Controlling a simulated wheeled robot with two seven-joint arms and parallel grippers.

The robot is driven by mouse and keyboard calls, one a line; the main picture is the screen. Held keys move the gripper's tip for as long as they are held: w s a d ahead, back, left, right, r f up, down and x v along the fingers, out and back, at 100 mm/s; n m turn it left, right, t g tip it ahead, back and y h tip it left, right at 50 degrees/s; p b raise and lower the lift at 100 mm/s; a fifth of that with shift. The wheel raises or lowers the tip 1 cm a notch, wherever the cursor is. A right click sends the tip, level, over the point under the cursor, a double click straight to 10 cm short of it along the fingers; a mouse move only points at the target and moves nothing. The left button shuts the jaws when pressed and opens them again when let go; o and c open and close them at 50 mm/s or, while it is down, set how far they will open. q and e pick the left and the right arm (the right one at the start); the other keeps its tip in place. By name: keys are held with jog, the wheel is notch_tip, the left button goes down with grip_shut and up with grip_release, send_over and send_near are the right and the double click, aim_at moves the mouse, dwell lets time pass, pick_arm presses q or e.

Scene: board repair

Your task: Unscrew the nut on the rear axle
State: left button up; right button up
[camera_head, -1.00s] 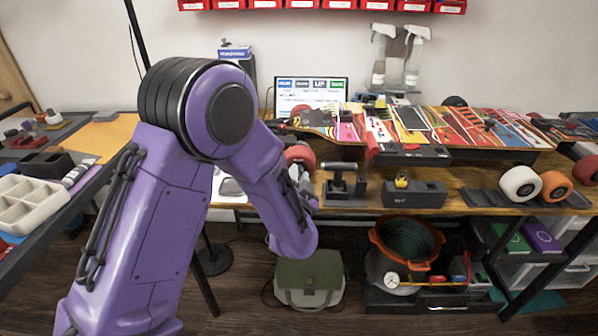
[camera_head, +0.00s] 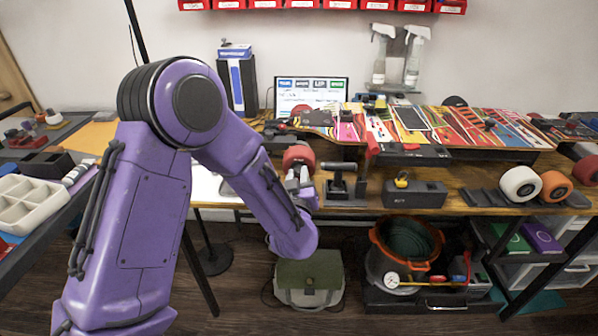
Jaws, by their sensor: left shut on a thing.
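The skateboard (camera_head: 440,125) rests on the workbench with its colourful deck showing. A red wheel (camera_head: 298,156) sits under its left end. My left gripper (camera_head: 299,179) is right in front of this wheel, at its lower face, and is largely hidden by my purple forearm. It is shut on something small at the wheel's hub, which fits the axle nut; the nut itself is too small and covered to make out. My right gripper is not in view.
A dark clamp-like tool (camera_head: 346,185) stands just right of the left gripper. A dark block with a yellow item (camera_head: 414,193) lies farther right. Loose white (camera_head: 520,183) and orange (camera_head: 556,186) wheels sit on a rack. A monitor (camera_head: 312,92) stands behind.

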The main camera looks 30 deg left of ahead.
pick_arm(q)
jog(key=n, duration=0.5)
jog(key=shift+n, duration=0.4)
jog(key=o, duration=1)
jog(key=shift+c, duration=1.3)
jog(key=m, duration=0.5)
jog(key=shift+m, duration=0.4)
